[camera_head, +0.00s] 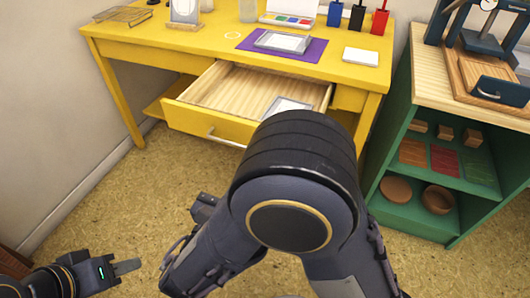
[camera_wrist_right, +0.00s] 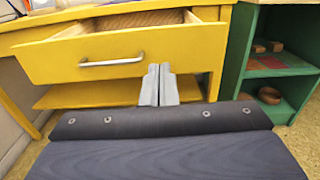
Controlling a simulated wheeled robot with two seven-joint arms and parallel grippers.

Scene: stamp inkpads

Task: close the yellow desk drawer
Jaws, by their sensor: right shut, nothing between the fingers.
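The yellow desk drawer (camera_head: 190,120) is pulled out of the yellow desk (camera_head: 130,55), and its pale wooden inside shows. A flat grey-framed item (camera_head: 287,104) lies in it. The drawer front (camera_wrist_right: 75,50) also shows in the right wrist view, with its silver handle (camera_wrist_right: 112,61). My right gripper (camera_wrist_right: 159,70) is shut and empty. Its tips overlap the drawer front's lower edge, right of the handle; contact cannot be told. My right arm hides it in the head view. My left gripper (camera_head: 128,267) is low at the left, over the floor, away from the drawer.
A purple mat (camera_head: 248,43) with a grey framed item, a white pad (camera_head: 361,56) and stamps (camera_head: 380,20) are on the desktop. A green shelf unit (camera_head: 398,125) stands close to the desk's right. Floor (camera_head: 110,205) left of my arms is clear.

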